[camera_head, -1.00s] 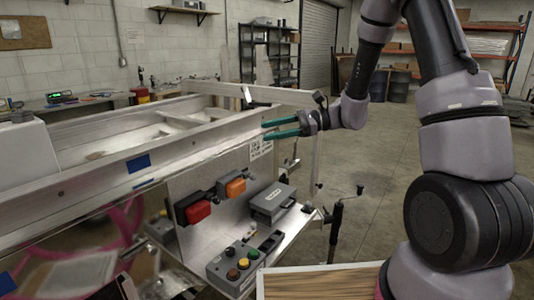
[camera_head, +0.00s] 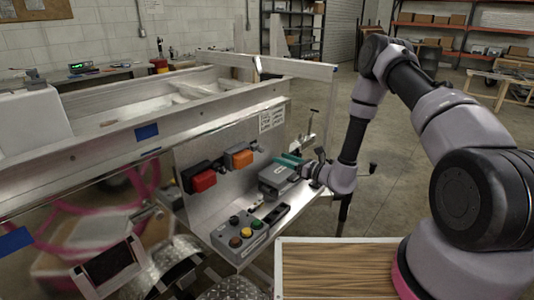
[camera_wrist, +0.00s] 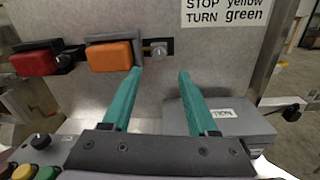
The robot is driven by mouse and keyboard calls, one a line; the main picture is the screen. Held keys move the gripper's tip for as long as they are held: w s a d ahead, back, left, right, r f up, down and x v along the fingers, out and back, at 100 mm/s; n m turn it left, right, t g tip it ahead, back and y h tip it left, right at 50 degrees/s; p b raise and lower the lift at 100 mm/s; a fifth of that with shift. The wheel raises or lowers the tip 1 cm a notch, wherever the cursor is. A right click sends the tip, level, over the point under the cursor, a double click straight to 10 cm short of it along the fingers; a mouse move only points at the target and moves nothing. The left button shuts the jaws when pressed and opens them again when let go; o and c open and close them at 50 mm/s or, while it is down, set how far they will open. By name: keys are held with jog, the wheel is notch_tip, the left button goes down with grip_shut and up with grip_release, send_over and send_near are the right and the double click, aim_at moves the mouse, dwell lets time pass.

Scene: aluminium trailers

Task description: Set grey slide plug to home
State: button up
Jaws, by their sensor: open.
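A small grey plug (camera_wrist: 159,50) sits in a black slot just right of the orange block (camera_wrist: 110,56) on the metal panel in the wrist view. My gripper (camera_wrist: 160,74) is open and empty, its two teal fingers pointing at the panel, with the plug just above the gap between the fingertips. In the head view my gripper (camera_head: 287,160) is in front of the panel, to the right of the orange block (camera_head: 239,156). The plug is too small to make out clearly in the head view.
A red block (camera_wrist: 36,62) with a black knob (camera_wrist: 64,60) is left of the orange one. A grey box (camera_wrist: 228,128) lies below and right of the fingers. A grey button box (camera_head: 240,238) stands on the shelf. A sign (camera_wrist: 226,12) is above.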

aim_at(263, 151)
jog(key=x, duration=0.8)
jog(key=shift+w+a, duration=0.1)
jog(key=shift+a, duration=0.1)
grip_shut()
dwell(1.1)
